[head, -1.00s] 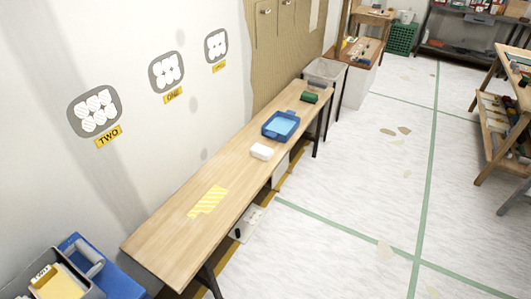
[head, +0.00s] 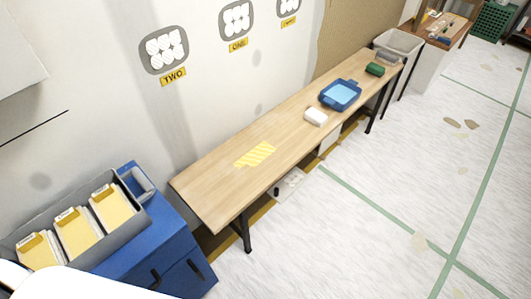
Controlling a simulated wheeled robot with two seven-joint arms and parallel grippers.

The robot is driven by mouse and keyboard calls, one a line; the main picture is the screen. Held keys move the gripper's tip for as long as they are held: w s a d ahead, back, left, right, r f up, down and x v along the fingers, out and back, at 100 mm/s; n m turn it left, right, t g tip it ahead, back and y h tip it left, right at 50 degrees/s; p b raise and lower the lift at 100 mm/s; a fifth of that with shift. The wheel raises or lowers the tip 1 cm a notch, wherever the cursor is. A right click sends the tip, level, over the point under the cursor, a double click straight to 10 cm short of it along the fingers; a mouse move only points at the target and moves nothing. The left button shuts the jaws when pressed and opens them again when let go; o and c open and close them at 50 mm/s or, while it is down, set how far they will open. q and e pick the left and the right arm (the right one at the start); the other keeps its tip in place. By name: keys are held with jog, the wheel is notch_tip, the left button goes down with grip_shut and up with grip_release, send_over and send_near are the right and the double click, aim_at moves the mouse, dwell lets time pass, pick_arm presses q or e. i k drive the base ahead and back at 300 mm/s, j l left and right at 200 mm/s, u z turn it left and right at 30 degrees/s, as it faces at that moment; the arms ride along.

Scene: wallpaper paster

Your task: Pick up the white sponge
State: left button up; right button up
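The white sponge (head: 316,116) is a small white block lying on the long wooden table (head: 215,203), toward the table's front edge. It sits just in front of a blue tray (head: 340,95) with light blue inside. The sponge and the tray look close together; whether they touch is hard to tell. Neither of my grippers shows in the head view. A smooth white shape at the bottom left looks like part of my own body.
A blue cabinet (head: 180,263) with a grey organizer of yellow cards (head: 78,232) stands at the left. A yellow striped patch (head: 255,154) marks the tabletop. A green item (head: 375,69) and a bin (head: 398,43) are at the far end.

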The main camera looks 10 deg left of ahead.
aim_at(316, 117)
jog(key=u, duration=0.6)
jog(key=i+l+u, duration=0.25)
jog(key=l+u, duration=0.3)
jog(key=i+l+u, duration=0.25)
jog(key=l+u, duration=0.3)
jog(key=l, duration=0.1)
